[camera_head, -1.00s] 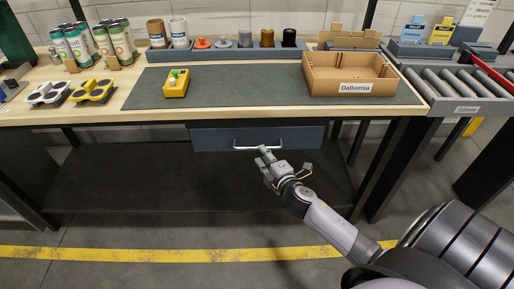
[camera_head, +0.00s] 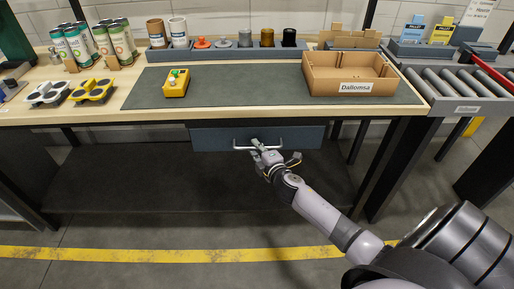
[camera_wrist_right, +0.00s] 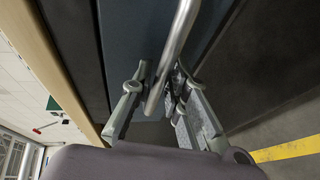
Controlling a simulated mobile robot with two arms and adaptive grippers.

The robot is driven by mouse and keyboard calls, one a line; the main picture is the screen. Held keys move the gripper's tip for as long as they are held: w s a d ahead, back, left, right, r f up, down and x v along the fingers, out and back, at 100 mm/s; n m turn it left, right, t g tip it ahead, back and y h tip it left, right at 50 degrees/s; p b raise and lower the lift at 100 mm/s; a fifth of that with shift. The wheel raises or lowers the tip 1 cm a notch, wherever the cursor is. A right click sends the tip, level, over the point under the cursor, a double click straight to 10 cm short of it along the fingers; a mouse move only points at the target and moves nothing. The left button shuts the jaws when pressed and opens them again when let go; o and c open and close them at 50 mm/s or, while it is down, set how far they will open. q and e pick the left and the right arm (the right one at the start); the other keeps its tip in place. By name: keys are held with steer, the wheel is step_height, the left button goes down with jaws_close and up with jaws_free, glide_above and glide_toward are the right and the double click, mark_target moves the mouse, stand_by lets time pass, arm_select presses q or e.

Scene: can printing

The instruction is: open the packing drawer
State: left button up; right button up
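The packing drawer (camera_head: 215,140) is a blue-grey box under the bench top, with its front closed against the bench. Its pale bar handle (camera_head: 240,148) runs across the front. My right gripper (camera_head: 257,146) is at the middle of the handle. In the right wrist view the handle bar (camera_wrist_right: 178,40) passes between the two fingers of the right gripper (camera_wrist_right: 160,98). The fingers stand apart on either side of the bar, with a gap visible. The drawer front (camera_wrist_right: 135,50) fills the space behind. My left gripper is in neither view.
On the bench stand an open cardboard box (camera_head: 352,88), a yellow button box (camera_head: 177,84) and several cans (camera_head: 75,45). A roller conveyor (camera_head: 465,85) adjoins at right. A dark bench leg (camera_head: 388,170) stands right of my arm. The floor before the drawer is clear.

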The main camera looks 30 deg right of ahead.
jaws_close()
stand_by(0.5)
